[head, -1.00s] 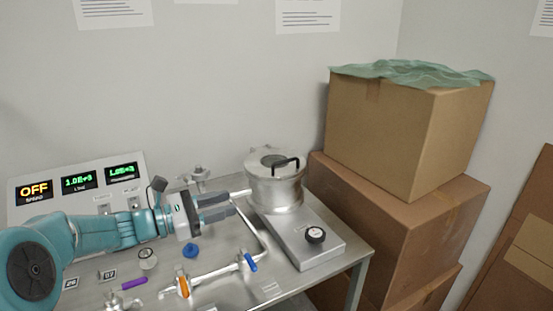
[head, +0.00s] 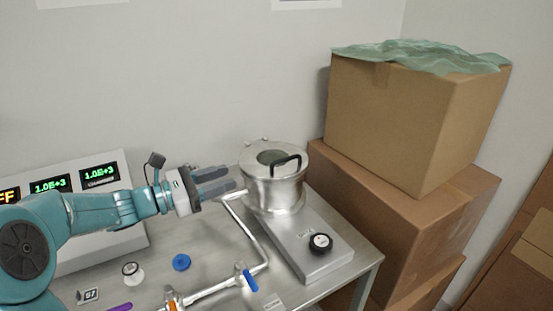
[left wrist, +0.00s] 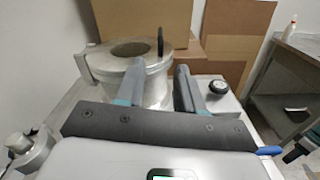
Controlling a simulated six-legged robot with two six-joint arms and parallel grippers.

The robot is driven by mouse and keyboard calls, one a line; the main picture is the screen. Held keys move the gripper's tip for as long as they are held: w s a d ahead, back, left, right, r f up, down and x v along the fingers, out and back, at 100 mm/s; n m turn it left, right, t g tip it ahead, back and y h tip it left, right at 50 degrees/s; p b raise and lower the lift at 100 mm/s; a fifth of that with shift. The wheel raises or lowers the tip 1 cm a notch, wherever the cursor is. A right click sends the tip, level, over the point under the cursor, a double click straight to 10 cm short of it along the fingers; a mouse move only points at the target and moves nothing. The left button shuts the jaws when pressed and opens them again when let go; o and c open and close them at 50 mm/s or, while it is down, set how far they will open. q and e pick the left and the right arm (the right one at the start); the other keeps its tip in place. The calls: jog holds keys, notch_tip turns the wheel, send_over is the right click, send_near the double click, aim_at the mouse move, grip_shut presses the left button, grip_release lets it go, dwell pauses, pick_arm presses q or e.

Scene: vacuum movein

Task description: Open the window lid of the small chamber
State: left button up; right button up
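The small chamber (head: 273,190) is a silver metal cylinder standing on a flat metal base on the bench. Its lid (head: 262,151) lies flat on top, with a dark round window (head: 270,157) and a black handle (head: 286,160). My left gripper (head: 224,180) is just left of the chamber, near the height of its upper wall, open and empty. In the left wrist view the fingers (left wrist: 160,85) are apart, pointing at the chamber (left wrist: 152,92), with the handle (left wrist: 160,42) above and between them. My right gripper is not in view.
A black knob (head: 320,243) sits on the chamber base. Pipes with a blue valve handle (head: 250,281) run across the bench, with a blue cap (head: 181,262) nearby. Stacked cardboard boxes (head: 400,130) stand close on the right. A display panel (head: 75,190) is at the left.

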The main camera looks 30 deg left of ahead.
aim_at(277, 162)
pick_arm(q)
jog(key=p+x, duration=0.2)
jog(key=x, duration=1.2)
jog(key=shift+d+f, duration=0.1)
jog(key=shift+w+d, duration=0.15)
grip_shut()
